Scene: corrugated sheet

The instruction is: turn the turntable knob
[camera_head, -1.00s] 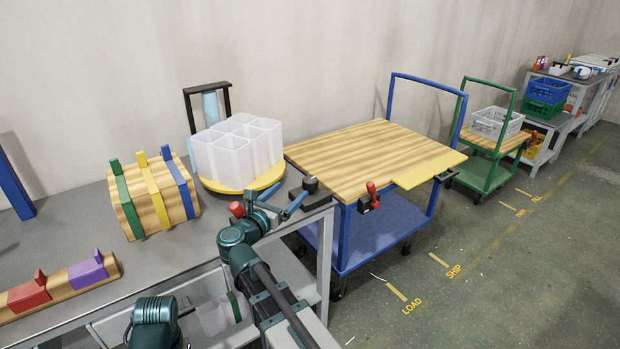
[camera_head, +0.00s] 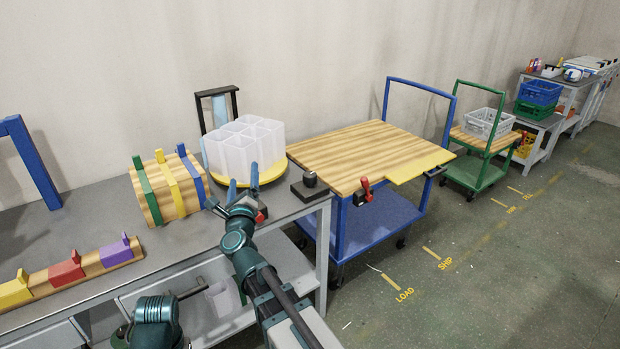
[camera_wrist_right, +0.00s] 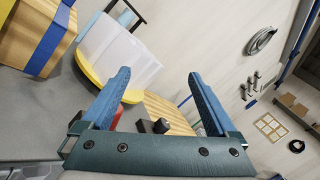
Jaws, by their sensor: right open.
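The turntable is a yellow disc (camera_head: 273,172) on the grey bench, with a block of white bins (camera_head: 243,143) standing on it. A red knob-like piece (camera_head: 262,215) shows low at its front, partly hidden by my right gripper (camera_head: 231,193). The red piece also shows in the right wrist view (camera_wrist_right: 117,117), close beside the left-hand finger. A black block with a round black knob (camera_head: 309,180) stands at the bench's right end, apart from the gripper. My right gripper is open and empty, its blue fingers in front of the turntable.
A wooden block with green, yellow and blue straps (camera_head: 165,192) stands left of the turntable. A wooden rail with coloured clamps (camera_head: 72,272) lies at the front left. A blue cart with a wooden top (camera_head: 360,152) adjoins the bench's right end.

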